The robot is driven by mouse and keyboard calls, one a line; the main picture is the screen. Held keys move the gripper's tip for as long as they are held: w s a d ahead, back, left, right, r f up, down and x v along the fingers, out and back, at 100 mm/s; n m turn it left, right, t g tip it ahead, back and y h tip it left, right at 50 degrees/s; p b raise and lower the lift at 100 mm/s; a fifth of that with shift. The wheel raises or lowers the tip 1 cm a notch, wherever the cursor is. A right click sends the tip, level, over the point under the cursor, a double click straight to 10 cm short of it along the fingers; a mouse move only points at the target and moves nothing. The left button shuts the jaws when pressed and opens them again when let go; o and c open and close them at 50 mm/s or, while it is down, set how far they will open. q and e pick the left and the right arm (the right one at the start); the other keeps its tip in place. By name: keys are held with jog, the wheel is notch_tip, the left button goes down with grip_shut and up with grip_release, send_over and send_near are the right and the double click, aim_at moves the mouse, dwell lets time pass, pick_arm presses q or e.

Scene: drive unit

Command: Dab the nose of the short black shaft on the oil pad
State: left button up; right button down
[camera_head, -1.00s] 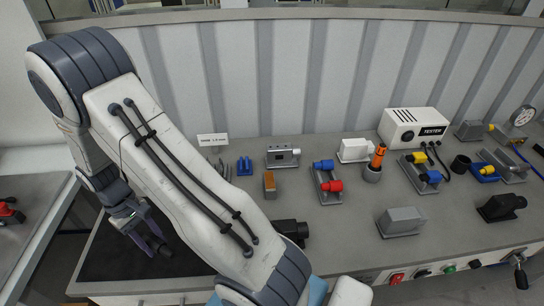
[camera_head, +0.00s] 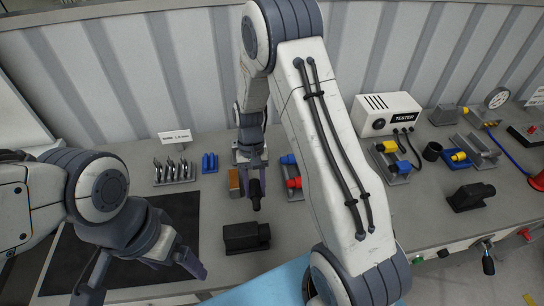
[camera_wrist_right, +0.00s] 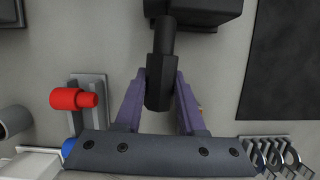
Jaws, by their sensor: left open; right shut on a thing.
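My right gripper (camera_head: 254,181) is shut on the short black shaft (camera_head: 256,198). It holds the shaft above the bench, between a tan-brown block and the red-and-blue fixture. In the right wrist view the purple fingers (camera_wrist_right: 161,95) grip the thick faceted part of the shaft (camera_wrist_right: 160,82), and its thinner end points up the picture toward a black block (camera_wrist_right: 205,8). The tan-brown block (camera_head: 234,182) may be the oil pad; I cannot tell for sure. It is partly hidden beside the right gripper. My left gripper (camera_head: 145,275) is open and empty over the dark mat (camera_head: 75,265).
The black housing (camera_head: 246,237) stands just in front of the right gripper. Several metal parts (camera_head: 174,172) and blue pieces (camera_head: 209,162) stand at the back left. The red-and-blue fixture (camera_head: 293,182) is partly hidden by my right arm. The white tester (camera_head: 388,114) is behind right.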

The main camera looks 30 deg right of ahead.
aim_at(234, 184)
jog(key=w+d+r+m+t+y+p, duration=0.15)
jog(key=w+m+p, duration=0.3)
jog(key=m, duration=0.45)
jog(key=w+d+m+t+y+p, duration=0.1)
jog(key=w+d+m+t+p, duration=0.15)
jog(key=m+p, duration=0.45)
jog(key=shift+m, duration=0.7)
jog(key=shift+b+x, duration=2.25)
jog(key=shift+b, duration=0.15)
pick_arm(q)
notch_tip(234, 184, up, 9)
jog(key=shift+f, duration=0.15)
pick_arm(e)
jog(key=shift+d, duration=0.2)
jog(key=shift+w, duration=0.15)
jog(key=shift+w+d+f+p, duration=0.15)
jog(key=shift+w+f+p, duration=0.1)
jog(key=shift+w+p, duration=0.3)
pick_arm(q)
jog(key=shift+r, duration=0.5)
jog(key=shift+f+b, duration=0.65)
jog(key=shift+b, duration=0.05)
pick_arm(e)
jog(key=shift+f, duration=0.7)
